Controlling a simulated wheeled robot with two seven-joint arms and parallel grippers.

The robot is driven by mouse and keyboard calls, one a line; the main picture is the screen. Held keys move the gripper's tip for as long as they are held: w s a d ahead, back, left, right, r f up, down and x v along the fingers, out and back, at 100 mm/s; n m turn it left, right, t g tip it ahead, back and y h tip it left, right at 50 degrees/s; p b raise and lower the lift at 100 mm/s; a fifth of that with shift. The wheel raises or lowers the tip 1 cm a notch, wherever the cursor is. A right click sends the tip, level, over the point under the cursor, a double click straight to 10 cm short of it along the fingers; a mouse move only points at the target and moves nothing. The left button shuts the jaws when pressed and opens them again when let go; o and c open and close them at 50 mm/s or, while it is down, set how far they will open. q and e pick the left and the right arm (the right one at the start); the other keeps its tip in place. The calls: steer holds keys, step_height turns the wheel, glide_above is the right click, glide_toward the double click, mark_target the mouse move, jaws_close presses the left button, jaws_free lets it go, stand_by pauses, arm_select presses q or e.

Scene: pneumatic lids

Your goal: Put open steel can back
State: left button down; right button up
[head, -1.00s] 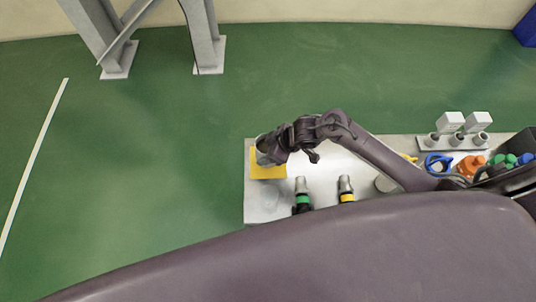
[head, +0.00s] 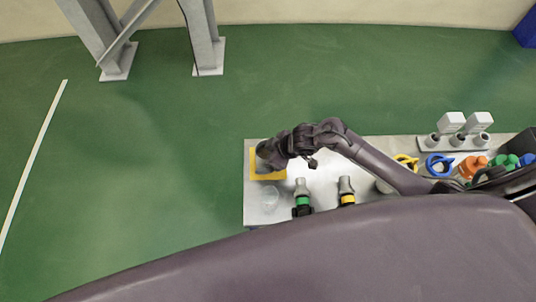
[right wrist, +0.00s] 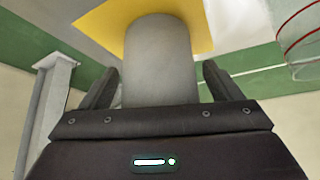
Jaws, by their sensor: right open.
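A grey steel can (right wrist: 158,62) stands between the two fingers of my right gripper (right wrist: 158,88) in the right wrist view. The fingers are open, one on each side of it, with a small gap visible. The can's far end meets a yellow square pad (right wrist: 192,12). In the head view my right gripper (head: 268,153) is over the yellow pad (head: 284,176) at the left end of the table, and it largely hides the can. Whether the can has an open top cannot be told here. My left gripper is not in view.
A clear vessel with a red line (right wrist: 297,38) is at the wrist view's upper right. A faint clear round thing (head: 270,198) is on the table (head: 322,182). Green-banded (head: 303,200) and yellow-banded (head: 346,198) fittings stand near the front edge. A blue ring (head: 438,163) lies right.

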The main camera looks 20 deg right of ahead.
steer(key=shift+s+d+r, duration=0.1)
steer(key=shift+d+r, duration=0.1)
steer(key=shift+r, duration=0.25)
steer(key=p+v, duration=0.1)
steer(key=v, duration=0.2)
steer(key=shift+r, duration=0.1)
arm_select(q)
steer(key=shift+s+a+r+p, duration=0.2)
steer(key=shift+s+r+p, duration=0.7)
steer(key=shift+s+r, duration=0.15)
arm_select(e)
steer(key=v, duration=0.8)
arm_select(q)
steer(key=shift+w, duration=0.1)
arm_select(e)
steer(key=shift+s, duration=0.15)
